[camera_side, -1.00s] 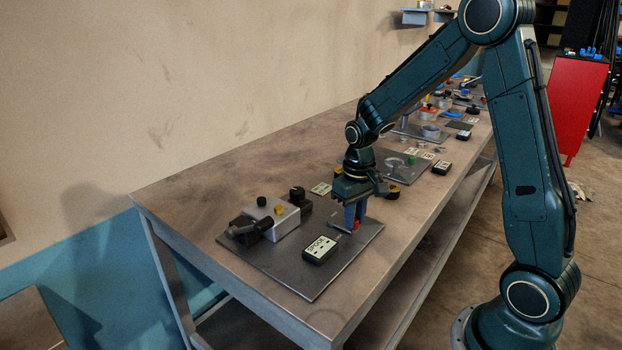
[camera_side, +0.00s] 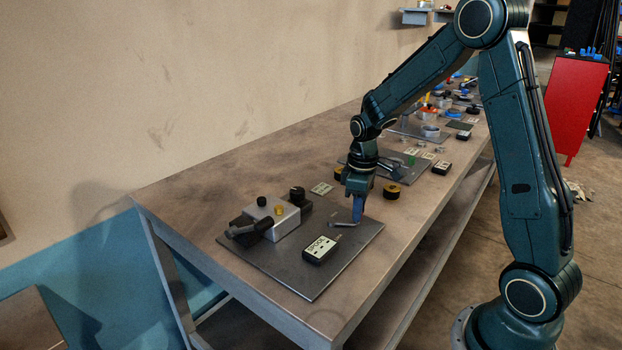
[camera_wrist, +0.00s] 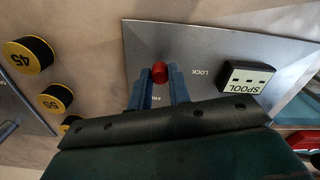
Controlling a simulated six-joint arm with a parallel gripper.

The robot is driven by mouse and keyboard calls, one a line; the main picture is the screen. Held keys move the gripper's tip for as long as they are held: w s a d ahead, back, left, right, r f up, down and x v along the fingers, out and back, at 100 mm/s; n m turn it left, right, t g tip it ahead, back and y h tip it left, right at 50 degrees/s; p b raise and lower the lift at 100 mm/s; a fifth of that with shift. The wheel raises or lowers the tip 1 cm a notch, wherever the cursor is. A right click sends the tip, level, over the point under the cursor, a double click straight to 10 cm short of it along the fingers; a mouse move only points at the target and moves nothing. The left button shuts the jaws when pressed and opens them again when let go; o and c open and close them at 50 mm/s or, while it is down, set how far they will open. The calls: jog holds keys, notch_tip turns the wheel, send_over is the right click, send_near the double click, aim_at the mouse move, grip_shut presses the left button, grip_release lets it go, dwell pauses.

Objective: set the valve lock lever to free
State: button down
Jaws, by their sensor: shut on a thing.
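The valve lock lever shows in the side view as a thin grey bar (camera_side: 343,223) at the right part of the dark plate, with its end at my gripper. Its red knob (camera_wrist: 159,72) shows in the wrist view between my two blue fingertips. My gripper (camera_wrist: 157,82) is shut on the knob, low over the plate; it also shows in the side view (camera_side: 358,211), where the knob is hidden. The LOCK label (camera_wrist: 201,72) lies right of the knob. Another label, partly hidden, lies between the fingers and seems to read FREE. Most of the lever is hidden in the wrist view.
The dark plate (camera_side: 310,283) also carries a SPOOL box (camera_side: 320,250) and a grey valve block (camera_side: 272,218) with a black handle. Black-and-yellow weights (camera_wrist: 28,56) lie beside the plate. Bare bench lies in front of the plate.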

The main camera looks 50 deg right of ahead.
jog(key=n, duration=0.2)
jog(key=w+d+n, duration=0.2)
jog(key=n, duration=0.1)
jog(key=shift+w+n, duration=0.15)
jog(key=shift+n, duration=0.15)
jog(key=n, duration=0.1)
jog(key=w+n, duration=0.1)
jog(key=shift+w+d+n, duration=0.15)
jog(key=shift+d+n, duration=0.15)
jog(key=shift+d, duration=0.05)
jog(key=shift+w+d+r+n, duration=0.1)
jog(key=shift+w+n, duration=0.65)
jog(key=shift+n, duration=0.65)
jog(key=c, duration=1.3)
grip_release()
notch_tip(320, 180, up, 14)
